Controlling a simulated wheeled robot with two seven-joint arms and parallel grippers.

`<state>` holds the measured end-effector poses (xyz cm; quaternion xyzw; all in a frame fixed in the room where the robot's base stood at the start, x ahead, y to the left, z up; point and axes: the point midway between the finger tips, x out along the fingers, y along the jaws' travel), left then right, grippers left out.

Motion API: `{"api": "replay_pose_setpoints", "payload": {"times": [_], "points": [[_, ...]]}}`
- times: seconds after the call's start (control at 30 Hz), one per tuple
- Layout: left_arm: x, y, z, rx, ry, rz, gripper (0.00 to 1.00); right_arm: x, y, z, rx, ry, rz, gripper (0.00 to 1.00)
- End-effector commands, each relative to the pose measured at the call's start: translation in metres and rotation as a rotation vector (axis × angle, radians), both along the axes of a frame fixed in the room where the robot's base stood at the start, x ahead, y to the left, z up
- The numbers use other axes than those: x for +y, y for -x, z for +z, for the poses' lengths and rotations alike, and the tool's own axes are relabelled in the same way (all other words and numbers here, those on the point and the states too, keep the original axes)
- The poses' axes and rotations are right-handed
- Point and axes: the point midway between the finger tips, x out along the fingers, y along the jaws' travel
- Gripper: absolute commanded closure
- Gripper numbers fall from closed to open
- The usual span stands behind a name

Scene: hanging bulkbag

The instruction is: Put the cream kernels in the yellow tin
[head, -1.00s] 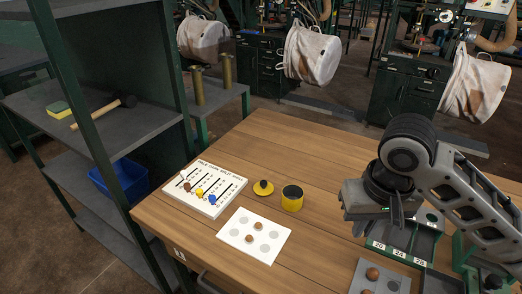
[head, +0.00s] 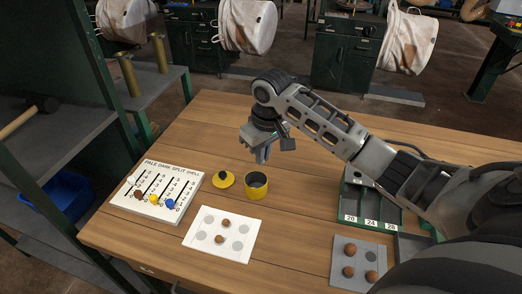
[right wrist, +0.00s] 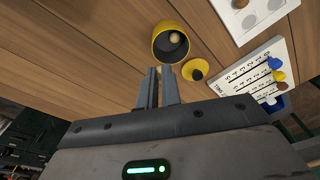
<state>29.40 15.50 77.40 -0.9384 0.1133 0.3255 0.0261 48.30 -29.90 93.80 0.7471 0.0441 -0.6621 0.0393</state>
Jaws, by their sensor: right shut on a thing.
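In the right wrist view, a pale cream kernel (right wrist: 175,40) shows inside the tin (right wrist: 158,46). My right gripper (head: 262,158) is above and just behind the tin, pointing down. My left gripper is not in view.
A white card (head: 205,244) with grey circles holds brown kernels (head: 220,239). A grey card (head: 343,250) holds several brown kernels. A peg scoreboard (head: 155,178) lies at left. A green compartment tray (head: 355,200) is at right under my arm. The table behind the tin is clear.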

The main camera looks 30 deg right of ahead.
Motion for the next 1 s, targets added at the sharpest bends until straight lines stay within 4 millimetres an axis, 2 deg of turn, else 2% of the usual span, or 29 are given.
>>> {"api": "replay_pose_setpoints", "payload": {"times": [0.2, 0.4, 0.8, 0.9, 0.93, 1.0], "points": [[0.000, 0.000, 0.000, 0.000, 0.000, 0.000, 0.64, 0.001, 0.001, -0.027, 0.004, -0.001, 0.000, 1.00], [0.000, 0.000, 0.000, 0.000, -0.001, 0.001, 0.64, 0.001, 0.001, -0.045, 0.003, -0.001, -0.001, 1.00], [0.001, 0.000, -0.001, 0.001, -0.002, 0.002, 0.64, 0.001, 0.001, -0.052, 0.002, 0.000, 0.000, 1.00], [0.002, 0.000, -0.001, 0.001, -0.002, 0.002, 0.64, 0.001, 0.001, -0.052, 0.001, 0.000, 0.000, 0.72], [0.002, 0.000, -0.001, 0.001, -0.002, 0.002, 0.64, 0.001, 0.001, -0.052, 0.001, 0.000, 0.000, 0.69], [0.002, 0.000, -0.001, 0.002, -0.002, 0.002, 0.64, 0.001, 0.001, -0.052, 0.001, 0.000, -0.001, 0.69]]}}
